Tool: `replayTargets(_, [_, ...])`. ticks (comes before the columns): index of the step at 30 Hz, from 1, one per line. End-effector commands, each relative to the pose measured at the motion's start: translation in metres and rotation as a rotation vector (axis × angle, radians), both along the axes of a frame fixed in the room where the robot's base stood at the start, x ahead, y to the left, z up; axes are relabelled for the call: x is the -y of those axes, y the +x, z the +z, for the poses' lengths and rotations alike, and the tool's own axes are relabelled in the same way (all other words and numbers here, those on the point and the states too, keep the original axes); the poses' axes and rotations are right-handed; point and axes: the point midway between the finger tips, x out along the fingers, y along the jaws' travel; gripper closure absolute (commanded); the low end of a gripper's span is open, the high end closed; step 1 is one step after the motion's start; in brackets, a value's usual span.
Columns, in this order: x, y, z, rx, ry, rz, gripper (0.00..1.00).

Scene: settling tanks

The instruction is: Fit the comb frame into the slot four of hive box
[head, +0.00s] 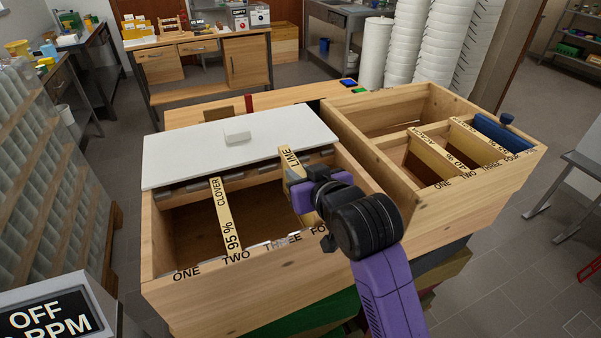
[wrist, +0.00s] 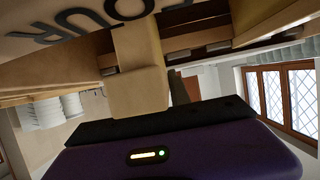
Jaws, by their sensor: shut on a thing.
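The hive box (head: 235,288) is an open wooden box with slots lettered ONE to FOUR along its front rim. My gripper (head: 308,192) is shut on a comb frame marked LIME (head: 289,158), over the right part of the box near THREE and FOUR. The arm hides part of the frame and the FOUR lettering. In the wrist view the frame's wooden end (wrist: 140,85) stands right by the lettered rim (wrist: 85,17). I cannot tell how deep the frame sits. Another frame marked 95 % CLOVER (head: 222,208) lies in line with TWO.
A white lid (head: 240,140) with a handle covers the back of the hive box. A grey rack (head: 40,160) stands at left.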

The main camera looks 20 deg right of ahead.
Motion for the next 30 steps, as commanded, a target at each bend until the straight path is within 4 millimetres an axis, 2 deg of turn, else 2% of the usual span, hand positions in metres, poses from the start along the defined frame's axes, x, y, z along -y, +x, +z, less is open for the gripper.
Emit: replayTargets(30, [0.000,0.000,-0.019,0.006,0.000,0.000,1.00])
